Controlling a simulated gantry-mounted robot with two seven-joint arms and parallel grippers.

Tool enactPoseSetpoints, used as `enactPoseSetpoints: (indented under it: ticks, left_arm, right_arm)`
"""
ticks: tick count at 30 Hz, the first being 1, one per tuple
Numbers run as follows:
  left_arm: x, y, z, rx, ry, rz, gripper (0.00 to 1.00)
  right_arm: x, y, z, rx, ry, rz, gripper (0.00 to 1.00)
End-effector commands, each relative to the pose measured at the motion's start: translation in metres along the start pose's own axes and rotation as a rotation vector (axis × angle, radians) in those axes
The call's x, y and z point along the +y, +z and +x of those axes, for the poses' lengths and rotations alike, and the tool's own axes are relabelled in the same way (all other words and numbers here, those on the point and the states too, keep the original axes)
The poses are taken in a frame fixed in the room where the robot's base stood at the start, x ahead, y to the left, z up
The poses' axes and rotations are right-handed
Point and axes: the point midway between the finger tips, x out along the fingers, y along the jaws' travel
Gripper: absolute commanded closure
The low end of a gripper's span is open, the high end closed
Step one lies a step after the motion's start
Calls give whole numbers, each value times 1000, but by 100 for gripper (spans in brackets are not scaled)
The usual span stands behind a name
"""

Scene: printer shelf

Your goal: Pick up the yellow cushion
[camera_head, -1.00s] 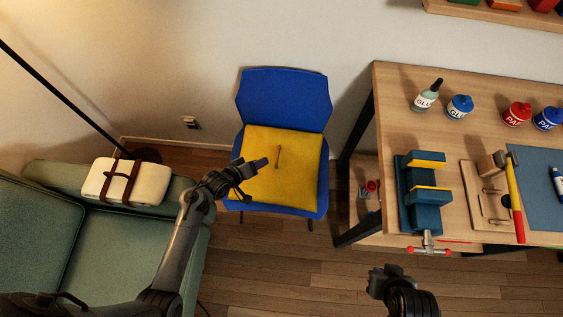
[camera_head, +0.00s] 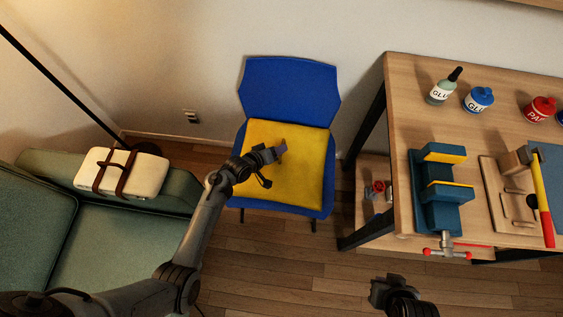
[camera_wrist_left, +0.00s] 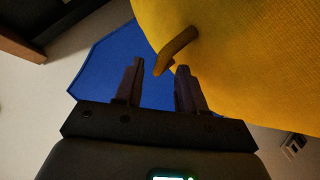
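The yellow cushion (camera_head: 300,174) lies on the seat of the blue chair (camera_head: 289,92). It also shows large in the left wrist view (camera_wrist_left: 250,50), with a brownish-yellow strap or handle (camera_wrist_left: 178,46) standing up from it. My left gripper (camera_head: 277,152) is over the cushion in the head view and hides the strap there. In the left wrist view its two fingers (camera_wrist_left: 158,85) are apart, and the strap's tip is near the gap between them. Nothing is clearly held. My right gripper (camera_head: 386,289) is at the bottom, away from the chair; its fingers are unclear.
A wooden workbench (camera_head: 420,85) with a blue vise (camera_head: 440,190) and glue and paint bottles stands to the right. A green sofa (camera_head: 125,240) with a white strapped case (camera_head: 120,172) is at the left. Wooden floor (camera_head: 290,250) is clear in front of the chair.

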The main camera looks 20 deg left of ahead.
Motion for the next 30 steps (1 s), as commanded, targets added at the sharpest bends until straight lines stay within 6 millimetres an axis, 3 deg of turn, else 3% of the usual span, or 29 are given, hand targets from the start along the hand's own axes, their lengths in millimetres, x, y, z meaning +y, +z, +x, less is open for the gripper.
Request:
enactPoseSetpoints:
  ticks: [1, 6, 16, 24, 30]
  left_arm:
    - [-2, 3, 10, -1, 2, -1, 60]
    - [-1, 2, 27, 0, 0, 0, 60]
    - [0, 1, 30, -1, 0, 1, 60]
    - [0, 1, 30, -1, -1, 0, 100]
    - [0, 1, 30, 0, -1, 0, 100]
  right_arm:
    - [-1, 3, 9, 0, -1, 2, 100]
    - [-2, 5, 17, -1, -4, 5, 100]
    - [-2, 6, 17, -1, -4, 5, 100]
    - [-1, 6, 17, -2, -2, 2, 100]
    - [0, 6, 18, -2, 2, -3, 100]
